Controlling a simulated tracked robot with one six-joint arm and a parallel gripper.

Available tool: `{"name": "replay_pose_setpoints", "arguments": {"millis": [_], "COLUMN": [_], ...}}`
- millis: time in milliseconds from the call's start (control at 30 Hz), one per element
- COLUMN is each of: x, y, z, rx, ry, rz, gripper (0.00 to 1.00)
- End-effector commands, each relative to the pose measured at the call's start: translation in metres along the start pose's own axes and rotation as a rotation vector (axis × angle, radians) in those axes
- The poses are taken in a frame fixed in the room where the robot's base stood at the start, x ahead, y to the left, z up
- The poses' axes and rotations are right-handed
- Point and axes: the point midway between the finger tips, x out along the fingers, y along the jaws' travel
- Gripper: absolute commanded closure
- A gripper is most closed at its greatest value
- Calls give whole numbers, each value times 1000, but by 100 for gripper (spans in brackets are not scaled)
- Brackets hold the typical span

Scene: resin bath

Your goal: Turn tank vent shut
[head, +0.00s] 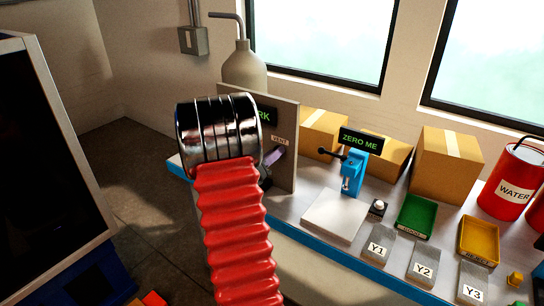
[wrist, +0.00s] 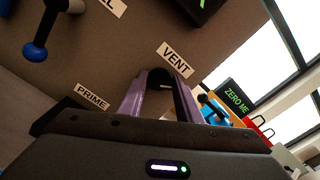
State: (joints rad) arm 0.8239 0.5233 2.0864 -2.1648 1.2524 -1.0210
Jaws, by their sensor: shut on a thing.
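The upright panel (head: 285,115) carries a VENT label (head: 280,140), which also shows in the wrist view (wrist: 175,60). My gripper (wrist: 160,84) has its two purple fingers on either side of the dark vent handle (wrist: 160,75), just below that label, and is shut on it. The handle is mostly hidden between the fingers, so its angle is hard to tell. In the head view, part of the purple gripper (head: 276,160) shows against the panel, with my arm covering the rest. A grey tank (head: 243,66) with a bent pipe stands behind the panel.
In the wrist view, a blue-ended lever (wrist: 38,45) sits left on the panel, and a PRIME label (wrist: 91,97) is lower left. Right of the panel stand a blue device (head: 353,172) with a ZERO ME display, a white plate (head: 335,217), trays and cardboard boxes (head: 445,165).

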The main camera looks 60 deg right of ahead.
Motion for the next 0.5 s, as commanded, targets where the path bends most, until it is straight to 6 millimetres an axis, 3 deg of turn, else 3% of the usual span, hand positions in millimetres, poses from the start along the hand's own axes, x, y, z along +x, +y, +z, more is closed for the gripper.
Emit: {"name": "replay_pose_setpoints", "arguments": {"millis": [500], "x": [0], "y": [4], "z": [2], "rx": [-489], "ry": [-5], "rz": [4], "gripper": [91]}}
